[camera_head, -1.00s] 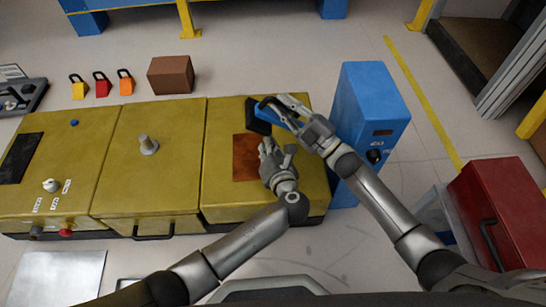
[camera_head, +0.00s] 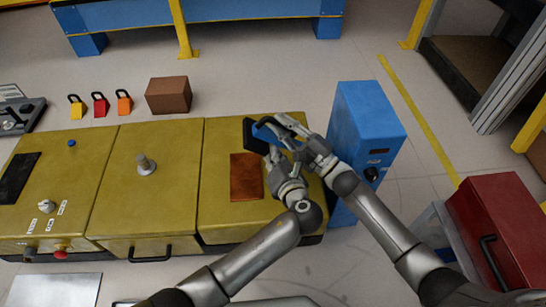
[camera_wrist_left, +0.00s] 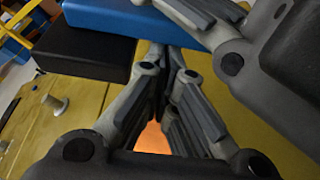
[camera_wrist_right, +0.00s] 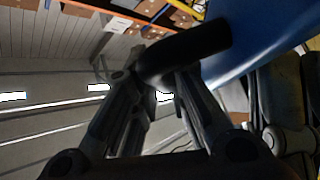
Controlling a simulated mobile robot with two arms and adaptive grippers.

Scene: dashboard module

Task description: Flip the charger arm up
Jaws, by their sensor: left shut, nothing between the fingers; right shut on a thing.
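The charger arm (camera_head: 264,132) is a blue piece joined to a black block (camera_head: 250,137) at the back of the right yellow panel. In the left wrist view the blue arm (camera_wrist_left: 140,18) stands above the panel beside the black block (camera_wrist_left: 85,52). My right gripper (camera_head: 286,124) is shut on its black handle (camera_wrist_right: 190,52), which shows between the fingers in the right wrist view, with the blue arm (camera_wrist_right: 265,40) beside it. My left gripper (camera_head: 274,160) is shut and empty, just below the blue arm. The grippers partly hide the arm.
A copper plate (camera_head: 246,178) lies on the panel, left of my left gripper. A blue cabinet (camera_head: 362,125) stands close on the right. A metal post (camera_head: 146,165) rises from the middle panel. A brown box (camera_head: 168,95) and several padlocks lie behind the panels.

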